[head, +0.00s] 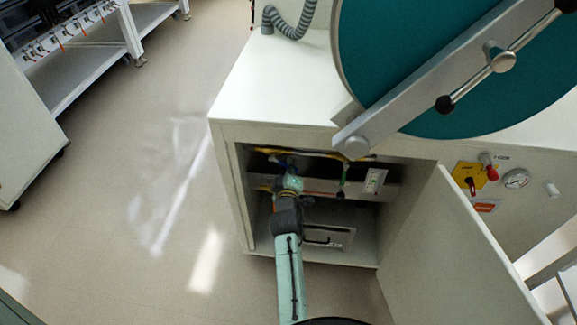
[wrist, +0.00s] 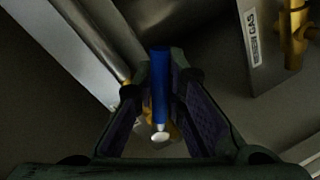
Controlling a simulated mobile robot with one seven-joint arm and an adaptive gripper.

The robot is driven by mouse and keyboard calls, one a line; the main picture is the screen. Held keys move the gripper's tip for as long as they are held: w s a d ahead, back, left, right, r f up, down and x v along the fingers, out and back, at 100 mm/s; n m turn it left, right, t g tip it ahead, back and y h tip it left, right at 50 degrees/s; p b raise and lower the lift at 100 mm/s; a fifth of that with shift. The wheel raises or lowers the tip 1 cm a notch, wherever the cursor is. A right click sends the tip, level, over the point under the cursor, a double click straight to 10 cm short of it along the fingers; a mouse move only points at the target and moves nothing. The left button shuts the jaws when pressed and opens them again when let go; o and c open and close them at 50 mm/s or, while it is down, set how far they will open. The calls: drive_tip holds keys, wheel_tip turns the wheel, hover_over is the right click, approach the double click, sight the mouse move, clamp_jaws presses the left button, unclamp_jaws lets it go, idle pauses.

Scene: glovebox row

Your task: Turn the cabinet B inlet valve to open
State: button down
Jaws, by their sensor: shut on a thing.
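A blue valve handle (wrist: 160,88) stands lengthwise between the two dark fingers of my gripper (wrist: 160,100) in the wrist view. The fingers are closed on it from both sides. Brass pipework shows behind the handle, mostly hidden by the fingers. In the head view my gripper (head: 288,172) reaches inside the open cabinet, and a bit of blue shows at its tip. No letter naming the cabinet can be read, and the valve's exact angle is hard to tell.
The cabinet door (head: 450,262) stands open to the right of my arm. A green handle (head: 344,176) hangs right of my gripper, beside a labelled plate (head: 374,181). A yellow line (head: 315,153) runs above. The floor (head: 140,170) at left is clear.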

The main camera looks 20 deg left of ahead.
drive_tip(key=shift+r, duration=0.15)
drive_tip(key=c, duration=1.6)
unclamp_jaws()
drive_tip(key=shift+c, duration=0.2)
drive_tip(key=v, duration=0.8)
